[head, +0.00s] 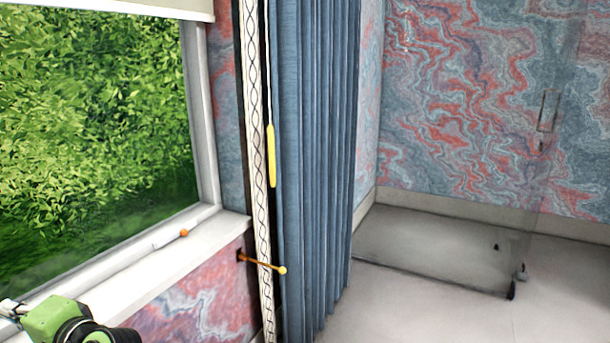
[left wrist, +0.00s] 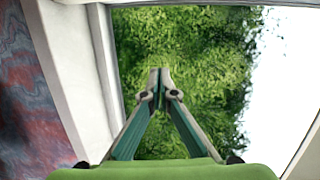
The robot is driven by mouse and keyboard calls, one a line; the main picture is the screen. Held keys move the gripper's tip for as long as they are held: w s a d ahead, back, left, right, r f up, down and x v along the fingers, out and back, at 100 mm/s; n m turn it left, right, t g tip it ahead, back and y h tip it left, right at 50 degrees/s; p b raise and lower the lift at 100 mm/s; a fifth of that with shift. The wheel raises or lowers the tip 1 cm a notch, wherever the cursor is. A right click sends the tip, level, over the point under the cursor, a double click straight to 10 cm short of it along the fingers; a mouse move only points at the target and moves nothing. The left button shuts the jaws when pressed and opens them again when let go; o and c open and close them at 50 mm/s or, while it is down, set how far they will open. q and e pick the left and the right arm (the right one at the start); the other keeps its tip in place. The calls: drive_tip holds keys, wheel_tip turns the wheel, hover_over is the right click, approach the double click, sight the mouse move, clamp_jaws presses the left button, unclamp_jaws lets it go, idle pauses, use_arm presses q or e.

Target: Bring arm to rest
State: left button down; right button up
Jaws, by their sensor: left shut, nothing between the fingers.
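My left gripper (head: 12,309) is at the lower left of the head view, by the inner end of the white window sill (head: 170,255), partly cut off by the picture edge. The left wrist view shows the left gripper (left wrist: 160,80) with its two fingertips together and nothing between them. Green foliage behind a window lies beyond the fingertips. My right gripper is in neither view.
A thin rod with an orange knob (head: 184,233) lies on the sill. A blue curtain (head: 318,150) hangs beside a patterned strip, with a yellow handle (head: 271,155) and an orange hook (head: 262,264). A glass panel (head: 535,150) stands at the right. Open floor lies at lower right.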

use_arm(q)
drive_tip(key=s+d+f+t+h, duration=0.1)
drive_tip(key=s+d+f+h, duration=0.2)
drive_tip(key=f, duration=0.5)
drive_tip(key=s+d+f+h, duration=0.1)
drive_tip(key=d+f+h, duration=0.2)
drive_tip(key=d+f, duration=0.3)
drive_tip(key=s+d+f+t+h, duration=0.1)
drive_tip(key=d+f+h, duration=0.25)
drive_tip(key=f, duration=0.55)
drive_tip(key=s+d+f+g+h, duration=0.2)
drive_tip(key=s+d+f+h, duration=0.2)
drive_tip(key=s+d, duration=0.45)
drive_tip(key=s+d+f+g+h, duration=0.1)
drive_tip(key=s+d+f+h, duration=0.2)
drive_tip(key=s+d+f, duration=0.35)
wheel_tip(320, 180, down, 24)
drive_tip(key=s+d+r+g, duration=0.1)
drive_tip(key=s+d+g, duration=0.1)
drive_tip(key=d, duration=0.1)
drive_tip(key=s+a+f, duration=0.1)
drive_tip(key=s+f, duration=0.8)
drive_tip(key=s+a+f, duration=0.2)
drive_tip(key=s+f, duration=0.6)
drive_tip(key=shift+s+a+f+g, duration=0.25)
drive_tip(key=shift+s+f+g, duration=0.1)
drive_tip(key=shift+f+g, duration=0.05)
